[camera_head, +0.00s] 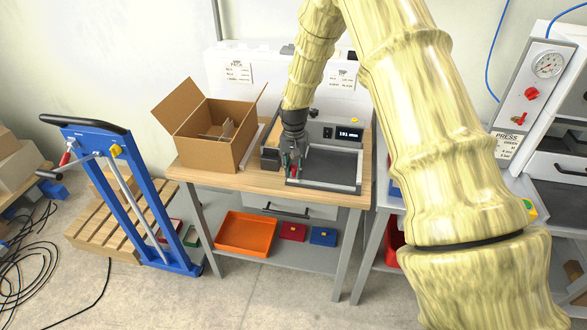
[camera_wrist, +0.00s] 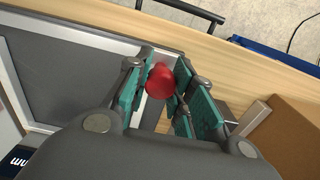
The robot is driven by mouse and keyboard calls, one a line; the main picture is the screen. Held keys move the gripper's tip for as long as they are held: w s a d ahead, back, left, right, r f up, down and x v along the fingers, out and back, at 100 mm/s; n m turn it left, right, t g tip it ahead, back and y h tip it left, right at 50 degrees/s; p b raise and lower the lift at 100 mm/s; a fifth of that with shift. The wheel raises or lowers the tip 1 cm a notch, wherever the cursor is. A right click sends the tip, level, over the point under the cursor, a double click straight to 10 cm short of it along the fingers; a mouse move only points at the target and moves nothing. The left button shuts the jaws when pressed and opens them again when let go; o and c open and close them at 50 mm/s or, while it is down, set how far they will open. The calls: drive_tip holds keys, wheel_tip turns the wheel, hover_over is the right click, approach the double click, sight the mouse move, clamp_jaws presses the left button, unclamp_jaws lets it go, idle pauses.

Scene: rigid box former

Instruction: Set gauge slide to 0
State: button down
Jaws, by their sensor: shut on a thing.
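The gauge (camera_head: 334,168) is a dark grey bed with a pale frame on the wooden bench. Its small display (camera_head: 343,134) reads about 181 mm, though the first digits are hard to make out. The red knob of the gauge slide (camera_wrist: 160,82) is in the wrist view, between the teal finger pads. My gripper (camera_head: 291,163) is at the left side of the gauge bed, pointing down, and is shut on this knob. It also shows in the wrist view (camera_wrist: 163,70). The fingers hide most of the slide below the knob.
An open cardboard box (camera_head: 212,135) stands left of my gripper on the bench (camera_head: 228,181). A small dark block sits between them. A blue hand truck (camera_head: 130,190) stands further left. A press station (camera_head: 520,110) is to the right, behind my arm.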

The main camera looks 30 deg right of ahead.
drive_tip(key=c, duration=1.6)
unclamp_jaws()
drive_tip(key=shift+w+a+r, duration=0.15)
drive_tip(key=shift+w+a, duration=0.2)
drive_tip(key=shift+a, duration=0.05)
drive_tip(key=shift+c, duration=0.2)
drive_tip(key=o, duration=0.4)
drive_tip(key=shift+w+a, duration=0.2)
drive_tip(key=shift+w, duration=0.05)
drive_tip(key=shift+s+d, duration=0.25)
wheel_tip(320, 180, up, 12)
